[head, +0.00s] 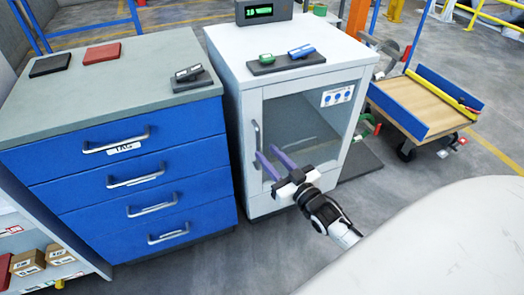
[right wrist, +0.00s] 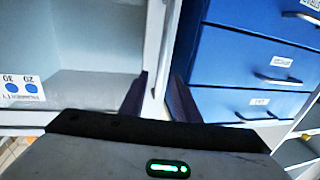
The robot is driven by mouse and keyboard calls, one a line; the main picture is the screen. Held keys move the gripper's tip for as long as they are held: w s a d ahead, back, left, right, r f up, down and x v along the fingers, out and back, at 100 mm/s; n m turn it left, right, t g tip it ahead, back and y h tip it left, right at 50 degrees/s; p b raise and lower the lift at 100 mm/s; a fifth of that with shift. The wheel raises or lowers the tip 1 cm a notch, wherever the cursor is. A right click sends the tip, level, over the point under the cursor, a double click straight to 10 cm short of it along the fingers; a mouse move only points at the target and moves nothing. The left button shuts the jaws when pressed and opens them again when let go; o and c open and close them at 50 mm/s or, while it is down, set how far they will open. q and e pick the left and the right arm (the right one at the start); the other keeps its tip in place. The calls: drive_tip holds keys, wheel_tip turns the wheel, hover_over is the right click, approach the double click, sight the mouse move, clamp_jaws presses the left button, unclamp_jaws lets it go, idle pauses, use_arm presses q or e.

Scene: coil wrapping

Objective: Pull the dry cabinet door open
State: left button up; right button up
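The dry cabinet (head: 242,95) is a white box with a glass-paned door (head: 300,125), which looks shut. Its upright grey handle (head: 257,135) is on the left side of the door. My right gripper (head: 265,151) is in front of the door, its two purple fingers apart and pointing toward the handle's lower part. In the right wrist view, the fingers (right wrist: 157,98) stand on either side of a pale upright strip at the door's edge. I cannot tell whether they touch the handle. My left gripper is not in view.
A blue drawer unit (head: 125,170) with a grey top stands close to the cabinet's left. Several small devices lie on both tops. A cart (head: 420,105) stands to the right. Grey floor (head: 375,185) is clear in front, with a pale rounded surface (head: 440,240) at lower right.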

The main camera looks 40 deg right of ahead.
drive_tip(key=shift+w+b, duration=0.35)
drive_tip(key=shift+w, duration=1.75)
clamp_jaws()
